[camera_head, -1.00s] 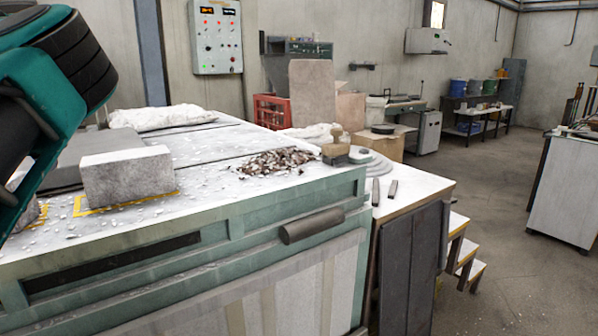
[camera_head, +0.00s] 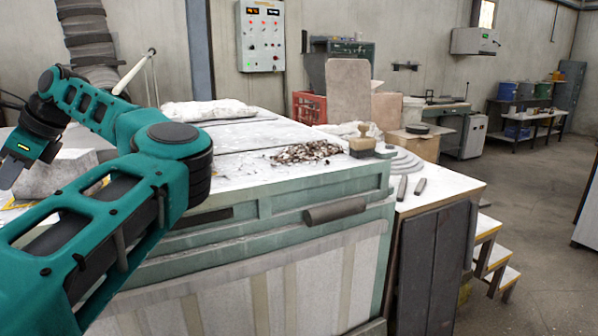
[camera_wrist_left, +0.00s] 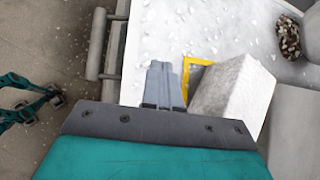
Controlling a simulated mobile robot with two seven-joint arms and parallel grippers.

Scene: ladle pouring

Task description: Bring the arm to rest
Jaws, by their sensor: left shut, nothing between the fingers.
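My left arm (camera_head: 150,150) is teal and black and comes in from the left, bent across the front left of the furnace-like bench. My left gripper (camera_head: 8,175) is at the left edge of the head view, in front of a pale block (camera_head: 45,175) that it partly overlaps. In the left wrist view the grey fingers (camera_wrist_left: 162,82) are together with nothing between them. They show over the white worktop (camera_wrist_left: 155,35), beside the pale block (camera_wrist_left: 232,90) and its yellow outline (camera_wrist_left: 190,68).
The bench top (camera_head: 245,160) carries a heap of brown and white chips (camera_head: 305,152), a wooden-handled brush (camera_head: 362,145) and a white sack (camera_head: 208,110). A bar handle (camera_head: 335,212) sticks out in front. Steps (camera_head: 490,255) stand at right, with open floor beyond.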

